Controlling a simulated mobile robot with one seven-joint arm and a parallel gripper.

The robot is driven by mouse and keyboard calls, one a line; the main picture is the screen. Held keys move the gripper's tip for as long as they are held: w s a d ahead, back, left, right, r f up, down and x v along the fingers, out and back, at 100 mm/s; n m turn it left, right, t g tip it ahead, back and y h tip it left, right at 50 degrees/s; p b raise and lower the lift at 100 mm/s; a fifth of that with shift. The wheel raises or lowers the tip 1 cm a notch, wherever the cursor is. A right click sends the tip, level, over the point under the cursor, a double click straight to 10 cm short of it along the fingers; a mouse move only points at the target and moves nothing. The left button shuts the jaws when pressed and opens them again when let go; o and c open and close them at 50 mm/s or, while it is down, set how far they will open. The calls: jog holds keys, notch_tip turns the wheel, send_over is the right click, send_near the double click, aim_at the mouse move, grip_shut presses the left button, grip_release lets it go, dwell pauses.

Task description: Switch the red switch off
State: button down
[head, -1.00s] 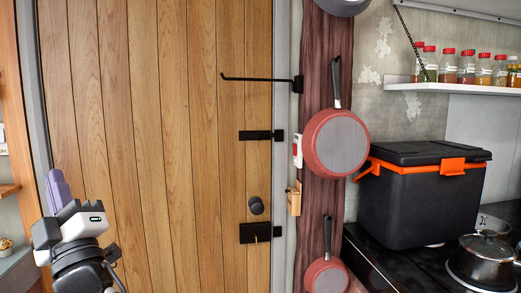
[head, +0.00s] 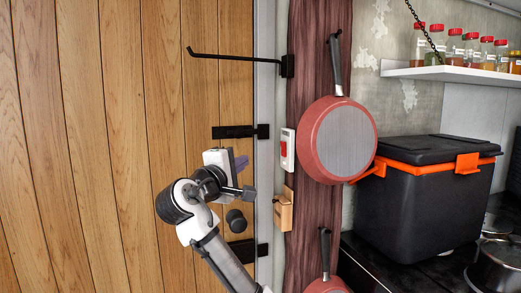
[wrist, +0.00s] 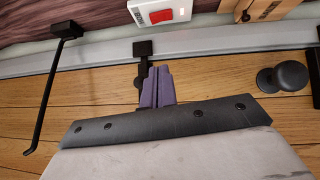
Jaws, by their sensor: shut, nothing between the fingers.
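The red switch (head: 284,150) is a red rocker on a white plate on the wall, just left of the hanging pan. In the wrist view the red switch (wrist: 161,16) is at the top, beyond my fingertips. My gripper (head: 241,162) is in front of the wooden door, to the left of the switch and a little lower in the head view. Its purple fingers (wrist: 160,84) are together, with nothing between them. They point towards the wall side and are apart from the switch. I cannot tell the rocker's position.
A red pan (head: 338,138) hangs on the wooden post right beside the switch. A small wooden box (head: 284,209) is below it. A black door hook (head: 240,57) juts out above, and a round knob (wrist: 282,77) is on the door.

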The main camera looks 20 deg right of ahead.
aim_at(283, 149)
jog(key=shift+s+d, duration=0.1)
jog(key=shift+d, duration=0.1)
jog(key=shift+r, duration=0.1)
jog(key=p+x, duration=0.3)
jog(key=x, duration=0.7)
jog(key=shift+d+p, duration=0.3)
jog(key=shift+p, duration=0.1)
jog(key=shift+d+r+p, duration=0.15)
jog(key=shift+d+p, duration=0.25)
jog(key=shift+d, duration=1.3)
